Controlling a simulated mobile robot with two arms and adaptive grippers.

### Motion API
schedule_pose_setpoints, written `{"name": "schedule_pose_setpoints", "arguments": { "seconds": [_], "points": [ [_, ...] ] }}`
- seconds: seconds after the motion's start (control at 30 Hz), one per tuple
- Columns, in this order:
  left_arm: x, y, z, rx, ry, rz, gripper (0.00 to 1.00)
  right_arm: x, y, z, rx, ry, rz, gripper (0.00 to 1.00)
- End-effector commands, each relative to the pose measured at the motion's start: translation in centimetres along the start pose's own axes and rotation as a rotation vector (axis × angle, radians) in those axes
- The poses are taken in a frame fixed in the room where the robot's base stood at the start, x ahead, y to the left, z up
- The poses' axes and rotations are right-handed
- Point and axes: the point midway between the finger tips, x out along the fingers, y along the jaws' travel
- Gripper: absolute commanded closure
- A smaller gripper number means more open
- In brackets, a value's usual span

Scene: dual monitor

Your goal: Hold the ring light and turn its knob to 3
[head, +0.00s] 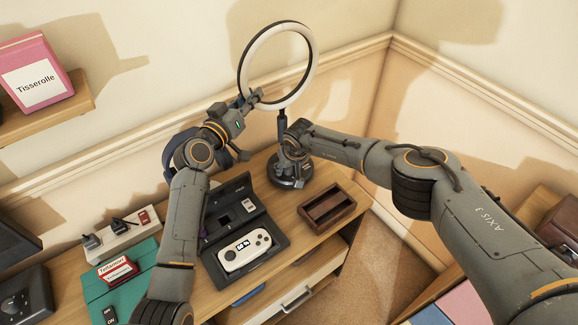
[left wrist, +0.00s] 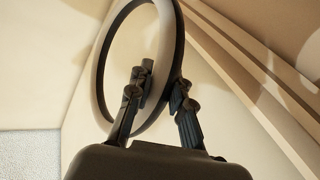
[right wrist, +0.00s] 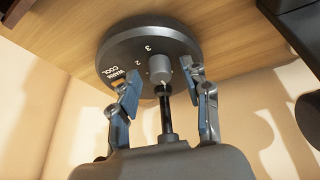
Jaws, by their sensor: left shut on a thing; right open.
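The ring light stands upright at the back of the desk, its white ring (head: 247,62) high on a dark post (head: 282,124) above a round dark base (head: 300,183). My left gripper (head: 251,98) is shut on the lower left of the ring; its fingers (left wrist: 160,84) lie either side of the rim (left wrist: 171,45). My right gripper (head: 288,148) is at the base. In the right wrist view its open fingers (right wrist: 166,92) flank the grey knob (right wrist: 160,68) with gaps. The base (right wrist: 182,43) shows 2, 3 and WARM/COOL labels. The knob's setting is unclear.
On the desk are an open black case (head: 212,262) with a white handheld device (head: 245,250), a brown tray (head: 349,207), a green folder (head: 98,287) and a power strip (head: 117,236). A shelf (head: 80,96) holds a pink box (head: 35,75). Walls meet behind the light.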

Motion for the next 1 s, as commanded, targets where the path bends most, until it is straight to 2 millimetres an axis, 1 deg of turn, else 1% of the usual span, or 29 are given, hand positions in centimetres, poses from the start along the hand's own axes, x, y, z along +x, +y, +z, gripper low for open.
{"name": "schedule_pose_setpoints", "arguments": {
  "seconds": [0.27,0.3,0.47,0.5,0.53,0.83,1.0],
  "points": [
    [-0.02,-0.06,0.14,0.000,-0.003,-0.001,1.00,0.12,0.00,0.02,0.000,0.000,0.000,0.52],
    [-0.02,-0.06,0.14,0.000,-0.003,-0.001,1.00,0.12,0.00,0.02,0.000,0.000,0.000,0.54],
    [-0.02,-0.05,0.14,0.000,-0.003,-0.001,1.00,0.12,0.01,0.03,0.000,0.000,0.000,0.87],
    [-0.02,-0.05,0.14,0.000,-0.003,-0.001,1.00,0.12,0.02,0.03,0.000,0.000,0.000,0.95],
    [-0.02,-0.05,0.14,0.000,-0.003,-0.001,1.00,0.12,0.02,0.03,0.000,0.000,0.000,1.00],
    [-0.02,-0.05,0.14,0.000,-0.003,-0.001,1.00,0.13,0.01,0.04,0.021,-0.002,0.010,1.00],
    [-0.02,-0.05,0.14,0.000,-0.003,-0.001,1.00,0.13,-0.07,0.03,0.087,-0.006,0.038,1.00]
  ]
}}
